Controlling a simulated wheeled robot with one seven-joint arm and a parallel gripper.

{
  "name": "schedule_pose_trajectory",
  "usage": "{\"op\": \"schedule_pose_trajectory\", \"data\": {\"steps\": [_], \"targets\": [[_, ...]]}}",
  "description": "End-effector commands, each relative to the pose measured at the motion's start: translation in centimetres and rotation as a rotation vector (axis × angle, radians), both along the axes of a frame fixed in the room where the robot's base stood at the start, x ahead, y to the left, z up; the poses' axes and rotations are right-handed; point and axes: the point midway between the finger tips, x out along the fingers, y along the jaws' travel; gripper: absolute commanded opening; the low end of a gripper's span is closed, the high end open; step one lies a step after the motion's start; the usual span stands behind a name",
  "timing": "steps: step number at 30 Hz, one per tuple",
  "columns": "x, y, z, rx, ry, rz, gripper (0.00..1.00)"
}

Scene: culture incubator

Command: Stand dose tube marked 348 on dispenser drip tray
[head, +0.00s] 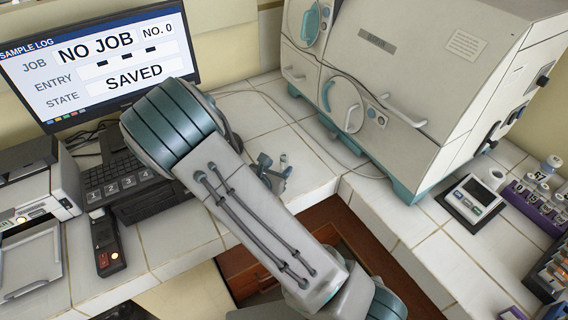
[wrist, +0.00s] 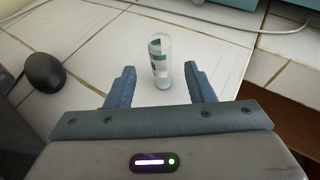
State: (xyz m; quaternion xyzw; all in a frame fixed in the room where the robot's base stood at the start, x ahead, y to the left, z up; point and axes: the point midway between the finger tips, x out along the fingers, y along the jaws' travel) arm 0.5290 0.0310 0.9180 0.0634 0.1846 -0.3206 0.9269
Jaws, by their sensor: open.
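A small clear tube (wrist: 160,62) with a pale label and green marks stands upright on the white tiles in the wrist view. Its number is not readable. It also shows in the head view (head: 284,159), small and just beyond my gripper (head: 273,174). In the wrist view my gripper (wrist: 159,88) is open, with one finger on each side of the tube's lower part and a gap on both sides. I cannot make out for certain which thing is the dispenser drip tray.
A large white incubator (head: 400,80) stands behind right. A monitor (head: 100,60) reading NO JOB, a keyboard (head: 120,180) and a black handheld device (head: 105,245) are left. A small scale (head: 472,198) and a purple rack (head: 535,205) are right. The counter's inner edge is close to my arm.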

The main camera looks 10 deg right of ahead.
Motion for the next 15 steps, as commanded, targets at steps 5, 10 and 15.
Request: {"op": "schedule_pose_trajectory", "data": {"steps": [5, 10, 15], "targets": [[1.1, -1.1, -0.5, -0.003, 0.001, -0.001, 0.49], [2.5, -2.3, -1.4, -0.002, 0.000, -0.003, 0.49], [3.4, -3.0, -2.0, 0.000, 0.000, -0.002, 0.49]]}}
